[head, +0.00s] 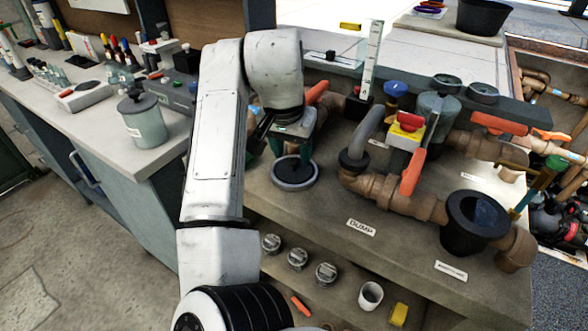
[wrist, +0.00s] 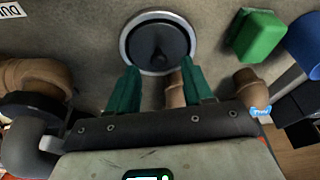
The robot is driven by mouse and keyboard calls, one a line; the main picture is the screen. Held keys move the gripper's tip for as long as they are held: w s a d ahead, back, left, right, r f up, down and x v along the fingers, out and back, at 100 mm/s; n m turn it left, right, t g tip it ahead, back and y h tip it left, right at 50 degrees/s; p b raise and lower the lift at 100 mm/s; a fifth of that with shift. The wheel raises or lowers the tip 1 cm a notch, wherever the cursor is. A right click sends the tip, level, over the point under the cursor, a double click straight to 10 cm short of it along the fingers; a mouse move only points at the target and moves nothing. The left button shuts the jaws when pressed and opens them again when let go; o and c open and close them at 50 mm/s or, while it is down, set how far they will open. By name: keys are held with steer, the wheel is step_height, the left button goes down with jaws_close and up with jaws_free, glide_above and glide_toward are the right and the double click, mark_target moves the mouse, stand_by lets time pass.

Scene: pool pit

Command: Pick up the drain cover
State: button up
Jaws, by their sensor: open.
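The drain cover (head: 293,174) is a round dark disc with a pale grey rim. It lies flat on the grey-brown bench top, left of the pipework. In the wrist view the drain cover (wrist: 150,40) fills the upper middle, with a dark raised part at its centre. My gripper (head: 290,146) has green fingers and points down close above the cover. In the wrist view my gripper (wrist: 160,74) is open and empty, its fingertips on either side of the cover's lower rim in the picture. I cannot tell whether they touch it.
Brown pipes (head: 400,200) with an orange-handled valve (head: 413,172) stand right of the cover. A black cup-like fitting (head: 474,222) is at the far right. A green block (wrist: 257,36) shows in the wrist view. Bench top in front of the cover is mostly clear.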

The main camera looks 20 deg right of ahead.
mark_target(294, 167)
steer(key=shift+x, duration=1.3)
steer(key=shift+s+d, duration=0.1)
steer(key=shift+c, duration=0.4)
jaws_close()
